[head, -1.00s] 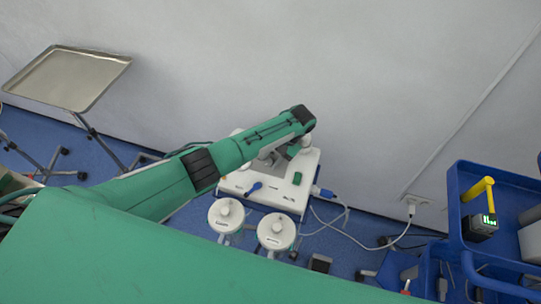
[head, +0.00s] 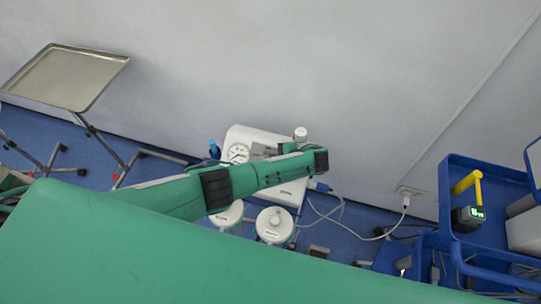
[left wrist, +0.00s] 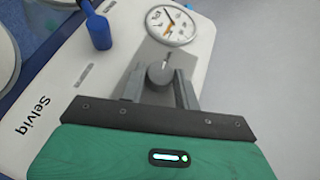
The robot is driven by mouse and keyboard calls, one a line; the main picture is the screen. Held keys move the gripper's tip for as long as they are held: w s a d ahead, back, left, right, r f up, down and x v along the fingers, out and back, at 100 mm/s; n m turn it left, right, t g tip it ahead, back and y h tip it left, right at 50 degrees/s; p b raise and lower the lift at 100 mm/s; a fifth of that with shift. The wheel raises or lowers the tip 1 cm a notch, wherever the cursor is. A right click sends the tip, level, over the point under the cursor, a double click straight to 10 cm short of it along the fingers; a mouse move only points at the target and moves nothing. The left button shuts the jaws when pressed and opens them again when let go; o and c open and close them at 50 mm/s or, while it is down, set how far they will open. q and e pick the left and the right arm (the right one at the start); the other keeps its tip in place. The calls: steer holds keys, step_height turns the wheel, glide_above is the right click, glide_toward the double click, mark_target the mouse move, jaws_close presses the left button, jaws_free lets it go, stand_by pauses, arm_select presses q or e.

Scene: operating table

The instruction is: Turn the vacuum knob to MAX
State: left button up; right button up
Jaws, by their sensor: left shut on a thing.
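The white suction unit (head: 245,133) stands by the wall, partly behind my left arm in the head view. Its top also shows in the left wrist view (left wrist: 92,62). The grey round vacuum knob (left wrist: 160,72) sits on a grey panel below the round gauge (left wrist: 172,25). My left gripper (left wrist: 161,88) has its two grey fingers on either side of the knob, shut on it. The knob's MAX mark cannot be read. In the head view the gauge (head: 238,153) is clear, while the knob is not distinct. My right gripper is not in view.
A blue connector (left wrist: 98,30) stands up from the unit left of the gripper. Two white-lidded canisters (head: 273,226) are in front of the unit. A blue cart (head: 455,205) stands right, a steel tray (head: 65,75) left. A green-covered table (head: 150,260) fills the foreground.

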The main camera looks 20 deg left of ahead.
arm_select(q)
steer(key=shift+s+f+m+t, duration=0.2)
steer(key=shift+m+t, duration=0.3)
steer(key=o, duration=1)
steer(key=shift+a, duration=0.1)
steer(key=shift+c, duration=0.2)
steer(key=shift+w, duration=0.1)
steer(key=shift+r, duration=0.1)
steer(key=v, duration=0.3)
steer(key=b+v, duration=0.1)
steer(key=v, duration=0.3)
steer(key=b+v, duration=0.1)
steer(key=v, duration=0.2)
steer(key=shift+d, duration=0.4)
steer(key=v, duration=0.3)
steer(key=shift+d+p, duration=0.1)
steer(key=shift+p, duration=0.25)
